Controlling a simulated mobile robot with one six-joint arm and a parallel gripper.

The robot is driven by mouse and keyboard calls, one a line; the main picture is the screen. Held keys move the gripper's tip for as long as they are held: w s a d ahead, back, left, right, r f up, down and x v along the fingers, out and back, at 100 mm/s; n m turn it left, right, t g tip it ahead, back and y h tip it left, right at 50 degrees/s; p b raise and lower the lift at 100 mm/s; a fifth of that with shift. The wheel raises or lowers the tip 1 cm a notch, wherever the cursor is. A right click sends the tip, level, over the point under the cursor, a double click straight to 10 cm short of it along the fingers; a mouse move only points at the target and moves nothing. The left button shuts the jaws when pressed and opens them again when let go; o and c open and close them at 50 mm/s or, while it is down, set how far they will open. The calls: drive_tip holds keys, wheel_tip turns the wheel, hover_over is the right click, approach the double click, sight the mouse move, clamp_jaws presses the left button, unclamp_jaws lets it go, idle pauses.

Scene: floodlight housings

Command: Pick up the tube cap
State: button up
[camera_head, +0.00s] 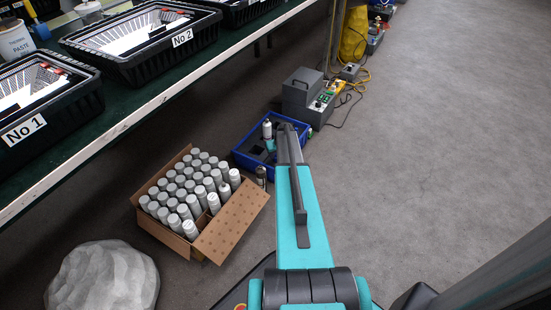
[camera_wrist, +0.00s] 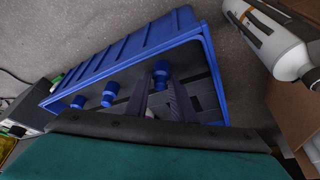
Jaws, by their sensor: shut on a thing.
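Blue caps show in the wrist view inside a blue crate (camera_wrist: 120,52) with a dark inside. One tube cap (camera_wrist: 162,72) is at the tips of my gripper (camera_wrist: 160,88), whose two dark fingers are shut on it. Two similar blue caps, one nearer (camera_wrist: 110,94) and one farther left (camera_wrist: 78,102), stand apart from the fingers. In the head view my arm reaches over the crate (camera_head: 241,158) and hides part of it. The caps cannot be made out there.
A white tube (camera_wrist: 272,42) is close beside the crate. A cardboard box (camera_head: 232,222) of white tubes stands near the crate. Grey equipment (camera_head: 299,95) with cables is behind it. The shelf (camera_head: 150,107) overhangs at left. Floor (camera_head: 430,130) at right is clear.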

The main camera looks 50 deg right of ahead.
drive_tip(key=shift+r, duration=0.1)
wheel_tip(320, 180, up, 10)
drive_tip(key=p, duration=0.3)
drive_tip(key=shift+p, duration=0.3)
idle(0.6)
drive_tip(key=shift+a, duration=0.1)
